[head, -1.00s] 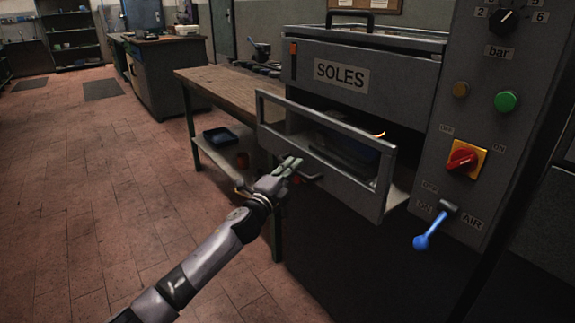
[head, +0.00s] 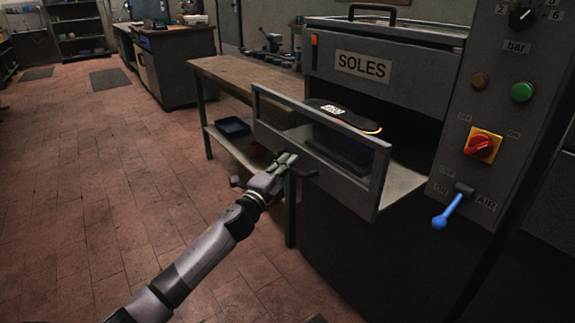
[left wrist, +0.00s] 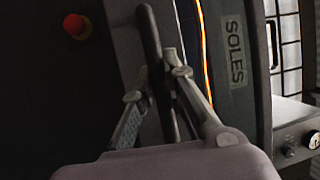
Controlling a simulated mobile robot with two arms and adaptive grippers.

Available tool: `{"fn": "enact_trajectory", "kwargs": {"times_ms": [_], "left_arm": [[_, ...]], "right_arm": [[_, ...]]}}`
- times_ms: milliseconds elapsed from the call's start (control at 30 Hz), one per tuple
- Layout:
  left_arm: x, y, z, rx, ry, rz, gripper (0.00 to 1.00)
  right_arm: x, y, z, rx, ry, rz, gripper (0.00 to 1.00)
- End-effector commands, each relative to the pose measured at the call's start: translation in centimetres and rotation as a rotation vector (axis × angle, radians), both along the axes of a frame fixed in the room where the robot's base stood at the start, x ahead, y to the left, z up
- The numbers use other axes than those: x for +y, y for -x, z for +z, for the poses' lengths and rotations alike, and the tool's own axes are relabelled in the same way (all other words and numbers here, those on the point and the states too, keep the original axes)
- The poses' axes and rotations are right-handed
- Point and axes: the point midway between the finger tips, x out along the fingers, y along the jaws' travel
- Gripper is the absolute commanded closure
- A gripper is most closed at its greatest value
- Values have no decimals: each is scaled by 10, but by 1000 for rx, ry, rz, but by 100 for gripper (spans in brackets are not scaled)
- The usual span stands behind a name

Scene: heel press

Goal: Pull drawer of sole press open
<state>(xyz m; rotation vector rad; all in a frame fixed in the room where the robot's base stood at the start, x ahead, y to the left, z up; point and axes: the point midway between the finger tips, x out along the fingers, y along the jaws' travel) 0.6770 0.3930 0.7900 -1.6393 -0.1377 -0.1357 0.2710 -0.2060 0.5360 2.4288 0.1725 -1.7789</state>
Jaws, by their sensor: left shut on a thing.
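The sole press (head: 385,72) is a dark grey machine with a SOLES label, on the right in the head view. Its drawer (head: 345,188) has a framed front and stands pulled out, leaving a dark opening behind. A dark sole (head: 338,112) with a white label and a glowing orange edge rests in the drawer area. My left gripper (head: 285,163) is at the drawer's front, shut on the dark handle (head: 306,173). In the left wrist view the handle (left wrist: 152,45) runs between the two fingers (left wrist: 154,82). My right gripper is out of view.
The control panel has a green button (head: 522,92), red switch (head: 480,146) and blue air lever (head: 446,212).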

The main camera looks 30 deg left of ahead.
Motion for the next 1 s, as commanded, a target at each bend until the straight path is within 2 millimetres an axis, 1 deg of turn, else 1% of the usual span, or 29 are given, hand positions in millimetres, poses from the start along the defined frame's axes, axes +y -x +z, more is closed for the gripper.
{"fn": "enact_trajectory", "kwargs": {"times_ms": [33,67,367,667,767,867,1000], "left_arm": [[-1,0,-2,3,3,-2,100],[-1,0,-2,3,3,-2,87],[-1,0,-1,1,1,-1,67],[0,0,0,0,0,-1,67],[-1,5,-1,1,1,-1,67],[-1,15,-4,2,1,-1,67],[-1,38,-9,4,1,-1,67]], "right_arm": [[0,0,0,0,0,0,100],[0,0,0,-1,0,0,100],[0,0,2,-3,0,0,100],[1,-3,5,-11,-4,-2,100],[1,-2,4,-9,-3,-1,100],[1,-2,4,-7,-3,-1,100],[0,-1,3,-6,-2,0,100]]}}
